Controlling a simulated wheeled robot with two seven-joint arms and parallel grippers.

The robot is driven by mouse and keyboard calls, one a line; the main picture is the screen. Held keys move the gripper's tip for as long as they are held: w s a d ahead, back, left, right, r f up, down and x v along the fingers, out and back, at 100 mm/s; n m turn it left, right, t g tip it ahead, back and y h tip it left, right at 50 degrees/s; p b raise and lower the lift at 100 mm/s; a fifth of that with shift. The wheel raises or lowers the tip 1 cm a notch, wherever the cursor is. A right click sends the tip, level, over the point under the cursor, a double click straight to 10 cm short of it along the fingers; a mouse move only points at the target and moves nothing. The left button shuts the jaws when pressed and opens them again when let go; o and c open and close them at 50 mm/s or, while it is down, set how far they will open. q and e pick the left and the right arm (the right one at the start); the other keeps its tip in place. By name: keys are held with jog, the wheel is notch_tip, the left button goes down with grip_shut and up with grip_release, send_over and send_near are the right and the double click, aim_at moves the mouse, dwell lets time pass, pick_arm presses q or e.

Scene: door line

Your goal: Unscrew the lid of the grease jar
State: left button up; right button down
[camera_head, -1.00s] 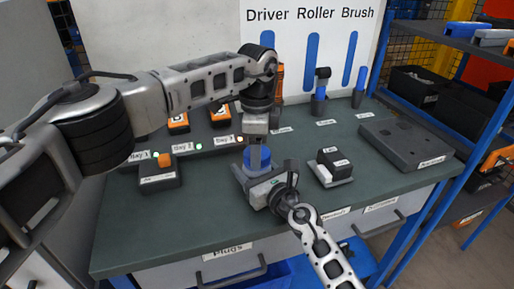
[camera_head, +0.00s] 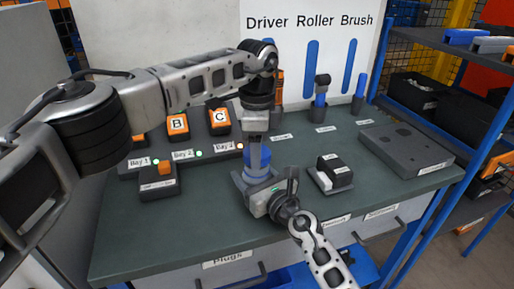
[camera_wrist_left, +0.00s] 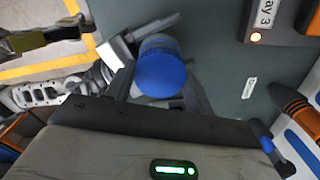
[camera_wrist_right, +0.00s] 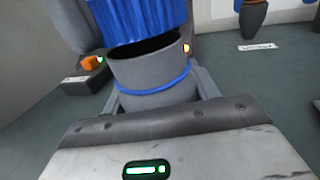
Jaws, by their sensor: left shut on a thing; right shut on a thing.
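The blue ribbed lid (camera_wrist_right: 138,18) is above the grey grease jar (camera_wrist_right: 150,82) in the right wrist view. The jar's dark open mouth shows below the lid, and a blue band rings its body. The lid also shows from above in the left wrist view (camera_wrist_left: 161,68). My left gripper (camera_head: 257,152) points down and is shut on the lid. My right gripper (camera_head: 260,192) comes from the front and is shut on the jar, low on its body.
A bay strip (camera_head: 215,154) with lit lamps and orange blocks, B (camera_head: 178,125) and C (camera_head: 219,118), stands behind left. A small box (camera_head: 158,186) is left of the jar. A black-and-white block (camera_head: 331,170) and grey case (camera_head: 408,150) lie right. Bench between is clear.

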pick_arm(q)
jog(key=shift+r, duration=2)
pick_arm(e)
jog(key=shift+c, duration=1.6)
grip_release()
